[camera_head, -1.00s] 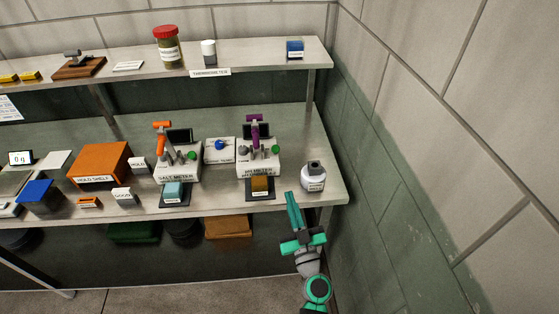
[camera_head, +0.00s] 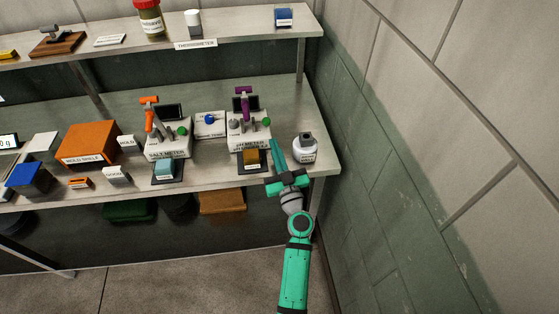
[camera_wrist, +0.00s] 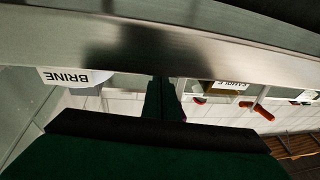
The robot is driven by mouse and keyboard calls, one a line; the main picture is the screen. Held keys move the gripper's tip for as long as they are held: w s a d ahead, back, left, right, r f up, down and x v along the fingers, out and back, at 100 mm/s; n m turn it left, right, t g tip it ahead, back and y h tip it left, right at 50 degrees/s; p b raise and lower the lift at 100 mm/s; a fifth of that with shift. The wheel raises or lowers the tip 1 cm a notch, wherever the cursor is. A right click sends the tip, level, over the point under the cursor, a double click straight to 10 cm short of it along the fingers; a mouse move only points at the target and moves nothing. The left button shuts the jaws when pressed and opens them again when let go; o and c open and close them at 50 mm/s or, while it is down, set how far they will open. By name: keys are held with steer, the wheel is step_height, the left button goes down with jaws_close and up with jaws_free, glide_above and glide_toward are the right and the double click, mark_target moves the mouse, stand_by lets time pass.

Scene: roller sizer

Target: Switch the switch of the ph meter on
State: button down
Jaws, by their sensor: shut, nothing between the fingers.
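The pH meter (camera_head: 250,143) is a pale box with a dark screen, a purple clamp on top, grey knobs and a green knob (camera_head: 266,121). Which part is its switch is too small to tell. A brown sample block (camera_head: 252,158) sits on a dark pad at its front. My green gripper (camera_head: 277,147) is shut and empty, its fingers pointing up toward the shelf between the pH meter and the white bottle, apart from the knobs as far as I can tell. In the wrist view the dark closed fingers (camera_wrist: 163,98) show below a metal shelf edge.
The salt meter (camera_head: 168,146) with an orange clamp stands left. The upper shelf (camera_head: 240,45) hangs above, and a wall (camera_head: 400,170) stands right.

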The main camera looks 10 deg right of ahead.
mark_target(268, 124)
steer(key=shift+x, duration=2.75)
steer(key=shift+d, duration=0.1)
steer(key=shift+r, duration=0.1)
steer(key=shift+w+r+g, duration=0.1)
steer(key=shift+g, duration=0.2)
